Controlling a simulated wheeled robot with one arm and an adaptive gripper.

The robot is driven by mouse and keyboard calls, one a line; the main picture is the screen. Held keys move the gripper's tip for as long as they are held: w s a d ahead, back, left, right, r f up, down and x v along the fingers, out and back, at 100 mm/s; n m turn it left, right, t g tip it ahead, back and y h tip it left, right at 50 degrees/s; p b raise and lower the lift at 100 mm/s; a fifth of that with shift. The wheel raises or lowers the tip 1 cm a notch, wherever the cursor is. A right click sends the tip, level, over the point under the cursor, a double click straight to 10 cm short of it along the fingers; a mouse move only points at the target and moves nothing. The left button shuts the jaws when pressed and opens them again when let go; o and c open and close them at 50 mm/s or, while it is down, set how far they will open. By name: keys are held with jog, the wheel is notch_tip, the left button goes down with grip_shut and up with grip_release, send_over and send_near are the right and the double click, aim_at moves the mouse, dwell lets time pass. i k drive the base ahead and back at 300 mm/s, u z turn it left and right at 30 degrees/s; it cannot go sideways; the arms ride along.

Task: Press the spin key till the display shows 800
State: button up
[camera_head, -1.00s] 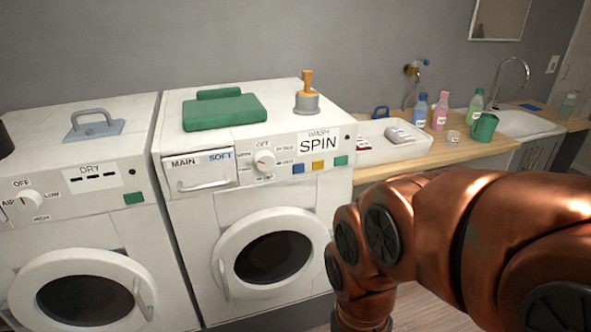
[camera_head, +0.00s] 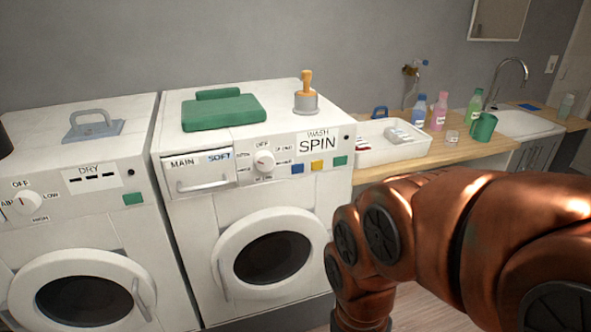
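The washer (camera_head: 245,210) stands in the middle, its round door shut. Its display (camera_head: 318,143) reads "SPIN" under the label "WASH". Below the display are a blue key (camera_head: 297,169), a yellow key (camera_head: 317,166) and a green key (camera_head: 340,161); I cannot read which one is the spin key. A round dial (camera_head: 264,160) sits left of them under "OFF". My copper arm comes in from the right, in front of the counter and apart from the panel. My gripper is out of view, so its state does not show.
A dryer (camera_head: 75,215) with dashes on its display stands at left. A white tray (camera_head: 362,153), bottles and a green mug (camera_head: 483,127) stand on the counter (camera_head: 450,152).

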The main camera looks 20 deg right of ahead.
aim_at(297, 169)
jog(key=u, duration=0.55)
jog(key=k, duration=0.65)
jog(key=u, duration=0.95)
jog(key=i, duration=0.85)
jog(key=z, duration=0.4)
